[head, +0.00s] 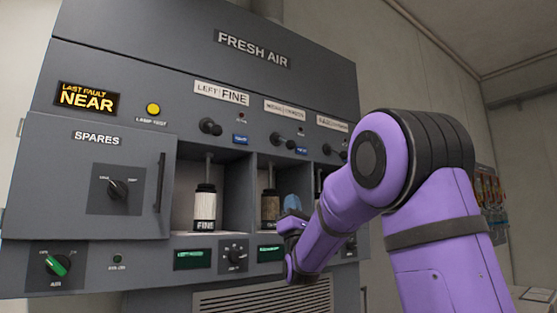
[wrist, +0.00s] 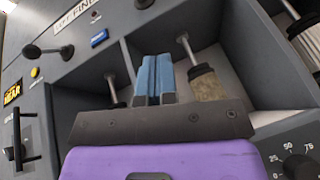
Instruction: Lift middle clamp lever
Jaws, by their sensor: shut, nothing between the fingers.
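The middle clamp lever (head: 288,144) is a black lever with a round knob on the grey panel, above the middle bay. A dark knob (wrist: 145,3) cut by the top edge of the wrist view may be part of it. My gripper (head: 291,203) has blue fingers, which are together and empty. In the head view it is at the middle bay, below the lever and apart from it. In the wrist view the fingers (wrist: 154,75) overlap the divider left of the middle bay. A tan, worn cartridge (wrist: 207,82) stands under a rod in that bay.
The left clamp lever (head: 210,126) sits above the left bay, which holds a white cartridge marked FINE (head: 204,208). Another lever (head: 335,150) is at the right, partly behind my arm. A SPARES door (head: 90,185) with a long handle is at the left. Dials and green displays line the lower panel.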

